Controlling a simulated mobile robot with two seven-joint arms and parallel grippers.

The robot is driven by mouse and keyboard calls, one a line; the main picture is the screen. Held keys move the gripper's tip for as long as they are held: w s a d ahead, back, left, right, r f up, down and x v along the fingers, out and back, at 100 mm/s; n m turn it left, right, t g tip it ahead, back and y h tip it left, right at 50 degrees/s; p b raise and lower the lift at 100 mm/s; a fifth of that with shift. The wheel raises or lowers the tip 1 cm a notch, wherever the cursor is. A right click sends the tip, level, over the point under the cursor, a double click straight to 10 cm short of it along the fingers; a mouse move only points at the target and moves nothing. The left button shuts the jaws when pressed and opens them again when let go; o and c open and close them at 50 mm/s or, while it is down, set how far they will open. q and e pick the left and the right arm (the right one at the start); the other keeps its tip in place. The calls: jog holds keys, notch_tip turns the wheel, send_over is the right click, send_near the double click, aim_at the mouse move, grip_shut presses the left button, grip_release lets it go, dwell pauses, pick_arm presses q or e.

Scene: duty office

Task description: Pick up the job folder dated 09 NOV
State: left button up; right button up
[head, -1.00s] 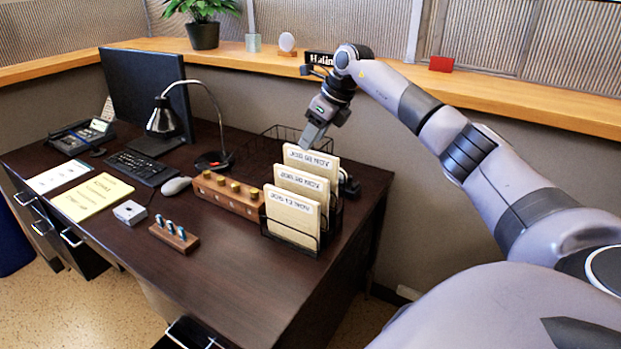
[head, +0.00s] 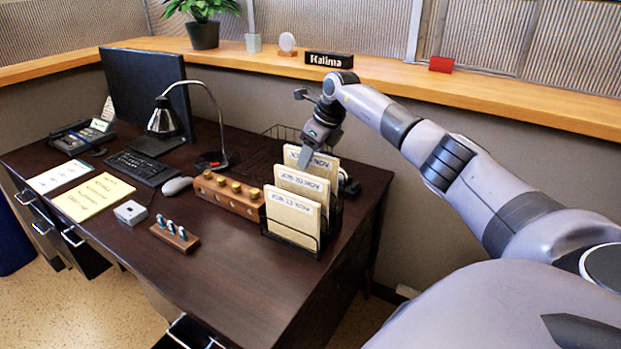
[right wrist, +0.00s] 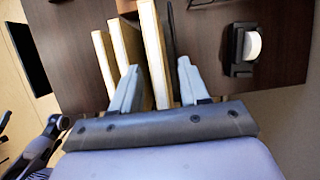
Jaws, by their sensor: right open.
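Three cream job folders stand upright in a black wire rack (head: 290,238) at the desk's right end: front (head: 293,214), middle (head: 303,184) and rear (head: 322,164). Their labels are too small and distorted for me to read a date with certainty. My right gripper (head: 306,158) is open and points down at the rear folder's top edge, hiding part of its label. In the right wrist view, the rear folder (right wrist: 152,45) stands between the two open fingers (right wrist: 158,85), and the left finger overlaps the middle folder (right wrist: 128,50). My left gripper is not in view.
A wooden block with brass knobs (head: 228,194) stands left of the rack. A black dispenser-like item (right wrist: 241,50) sits behind the rack. A wire basket (head: 283,133), a lamp (head: 163,118) and a monitor (head: 145,95) stand farther back. The desk's front right is clear.

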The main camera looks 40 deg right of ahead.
jog(key=shift+f, duration=0.25)
dwell(0.3)
grip_shut()
